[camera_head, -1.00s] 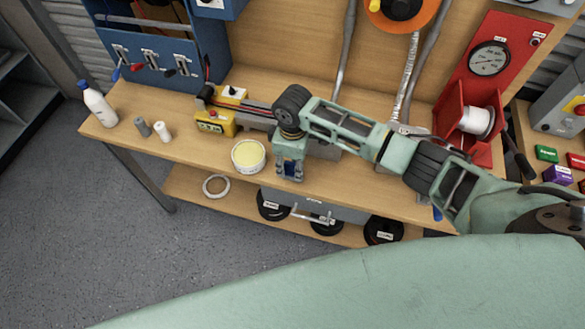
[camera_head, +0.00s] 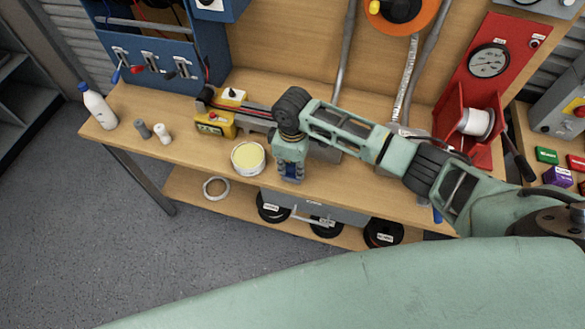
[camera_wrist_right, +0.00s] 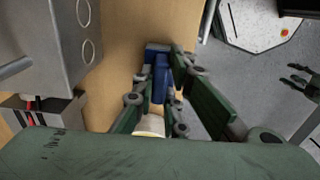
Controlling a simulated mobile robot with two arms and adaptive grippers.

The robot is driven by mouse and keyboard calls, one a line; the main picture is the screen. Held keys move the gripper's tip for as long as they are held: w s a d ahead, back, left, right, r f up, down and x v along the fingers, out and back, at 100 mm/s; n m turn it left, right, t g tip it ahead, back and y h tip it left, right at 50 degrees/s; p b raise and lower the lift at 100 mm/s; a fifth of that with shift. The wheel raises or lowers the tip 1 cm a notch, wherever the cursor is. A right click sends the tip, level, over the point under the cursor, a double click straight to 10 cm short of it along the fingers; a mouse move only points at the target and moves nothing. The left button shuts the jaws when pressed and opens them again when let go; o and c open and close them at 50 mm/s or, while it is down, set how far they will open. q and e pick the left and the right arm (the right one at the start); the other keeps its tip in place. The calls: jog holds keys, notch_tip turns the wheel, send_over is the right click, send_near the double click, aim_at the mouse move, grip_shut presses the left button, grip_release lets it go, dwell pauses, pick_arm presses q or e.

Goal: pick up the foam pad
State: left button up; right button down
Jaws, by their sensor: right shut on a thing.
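My right gripper (camera_head: 290,174) is over the front part of the wooden bench, just right of a white tub (camera_head: 248,172) with a pale yellow top. In the right wrist view its fingers (camera_wrist_right: 160,76) are shut on a blue block, which I take to be the foam pad (camera_wrist_right: 158,50). The fingers hide part of the pad, and the head view barely shows it. I cannot tell whether the pad still touches the bench. My left gripper (camera_wrist_right: 302,82) appears small at the right edge of the right wrist view, with its dark fingers apart and nothing between them.
A red stand with a wire spool (camera_head: 476,122) is at the right. Black coils (camera_head: 273,205) lie on the lower shelf.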

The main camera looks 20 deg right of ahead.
aim_at(292, 165)
jog(key=shift+r, duration=0.5)
notch_tip(292, 165, up, 3)
jog(key=shift+w+b, duration=0.15)
jog(key=shift+b, duration=0.65)
jog(key=s+d+r+b, duration=0.1)
jog(key=s+d+r, duration=0.3)
jog(key=s+r, duration=0.3)
jog(key=s, duration=0.4)
jog(key=shift+s+b, duration=0.15)
jog(key=shift+b, duration=0.15)
jog(key=c, duration=2.4)
grip_release()
grip_shut()
